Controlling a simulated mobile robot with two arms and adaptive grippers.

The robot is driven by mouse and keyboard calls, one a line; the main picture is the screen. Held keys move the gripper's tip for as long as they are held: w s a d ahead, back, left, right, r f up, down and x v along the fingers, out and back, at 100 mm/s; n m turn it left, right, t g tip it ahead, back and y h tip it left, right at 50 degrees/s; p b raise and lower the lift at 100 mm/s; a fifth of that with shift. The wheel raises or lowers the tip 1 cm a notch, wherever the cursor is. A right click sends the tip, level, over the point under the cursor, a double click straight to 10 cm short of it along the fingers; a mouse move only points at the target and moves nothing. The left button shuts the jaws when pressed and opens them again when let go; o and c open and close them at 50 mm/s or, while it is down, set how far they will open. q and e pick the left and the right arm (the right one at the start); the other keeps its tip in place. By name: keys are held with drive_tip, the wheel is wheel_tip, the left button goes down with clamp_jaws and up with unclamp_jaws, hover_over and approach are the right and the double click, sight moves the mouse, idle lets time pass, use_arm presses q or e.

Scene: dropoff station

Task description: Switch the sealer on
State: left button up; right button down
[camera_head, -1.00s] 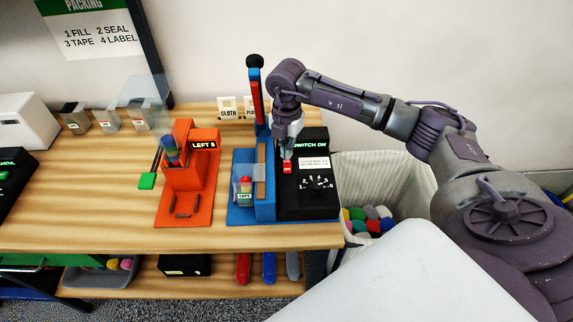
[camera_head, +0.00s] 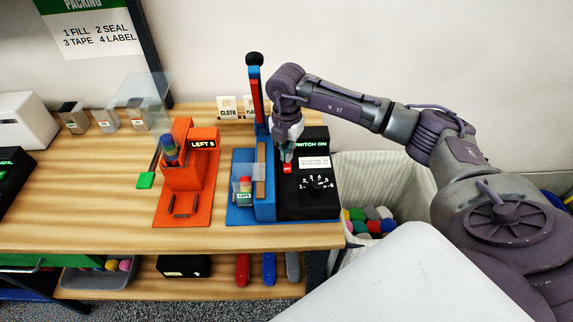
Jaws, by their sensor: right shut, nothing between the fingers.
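The sealer stands at the right end of the table, with a blue base (camera_head: 243,214) and a raised lever with a black knob (camera_head: 255,60). Its black control box (camera_head: 321,208) has a display reading "SWITCH ON", partly covered at its left, a numbered dial (camera_head: 317,187) and a red switch (camera_head: 287,169). My right gripper (camera_head: 287,158) points down, shut and empty, with its tips right at the red switch. I cannot tell whether they touch it. My left gripper is not in view.
An orange device (camera_head: 184,205) showing "LEFT 5" stands left of the sealer. A bin of colored rolls (camera_head: 370,222) stands beyond the table's right edge. Cards (camera_head: 228,107) stand behind. Bare wood (camera_head: 90,200) lies to the left.

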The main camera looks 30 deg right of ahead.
drive_tip(key=shift+s+f+b, duration=0.1)
drive_tip(key=shift+f+b, duration=0.2)
drive_tip(key=shift+f, duration=0.15)
drive_tip(key=shift+r, duration=0.1)
drive_tip(key=shift+r+p, duration=0.85)
drive_tip(key=shift+r, duration=0.05)
drive_tip(key=shift+r+p, duration=1.65)
drive_tip(key=shift+r, duration=0.9)
